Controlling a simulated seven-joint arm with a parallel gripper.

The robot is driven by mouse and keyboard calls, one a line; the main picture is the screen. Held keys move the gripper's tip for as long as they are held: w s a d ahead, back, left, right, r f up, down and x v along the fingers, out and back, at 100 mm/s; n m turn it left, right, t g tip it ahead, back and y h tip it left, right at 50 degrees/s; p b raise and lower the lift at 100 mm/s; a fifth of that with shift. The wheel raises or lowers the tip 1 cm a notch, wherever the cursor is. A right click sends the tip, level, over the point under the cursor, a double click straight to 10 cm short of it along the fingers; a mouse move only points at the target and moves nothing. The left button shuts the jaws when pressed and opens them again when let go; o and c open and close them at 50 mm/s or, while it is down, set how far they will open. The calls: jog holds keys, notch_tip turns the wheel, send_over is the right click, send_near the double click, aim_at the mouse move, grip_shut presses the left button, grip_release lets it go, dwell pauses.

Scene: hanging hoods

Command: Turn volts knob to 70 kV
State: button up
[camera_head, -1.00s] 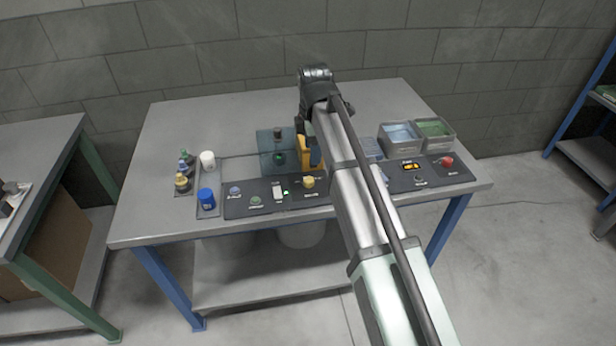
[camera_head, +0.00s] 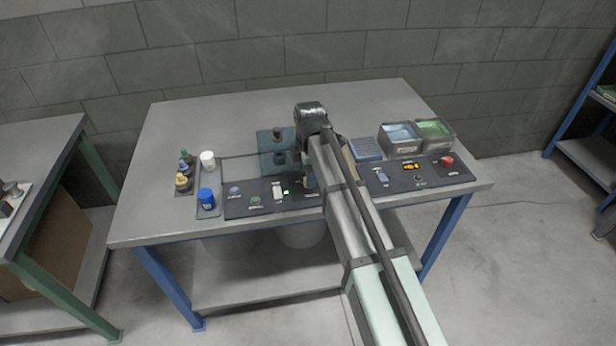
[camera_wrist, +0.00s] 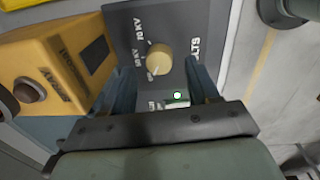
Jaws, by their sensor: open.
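The volts knob (camera_wrist: 158,60) is a round cream-yellow knob on a dark panel marked VOLTS. In the wrist view a 70 KV label sits beyond it at upper left, with other kV labels at its left and lower left. A faint pale mark on the knob seems to face lower left, but I cannot read it surely. My gripper (camera_wrist: 160,68) is open, one finger on each side of the knob; I cannot tell whether they touch it. In the head view the knob (camera_head: 309,182) is partly hidden by my arm, and the fingers are hidden.
A yellow box (camera_wrist: 55,68) stands close left of the fingers in the wrist view. A green light (camera_wrist: 177,96) shows below the knob. The table's back left is clear.

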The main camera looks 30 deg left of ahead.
jog(key=shift+f, duration=1.05)
jog(key=c, duration=1)
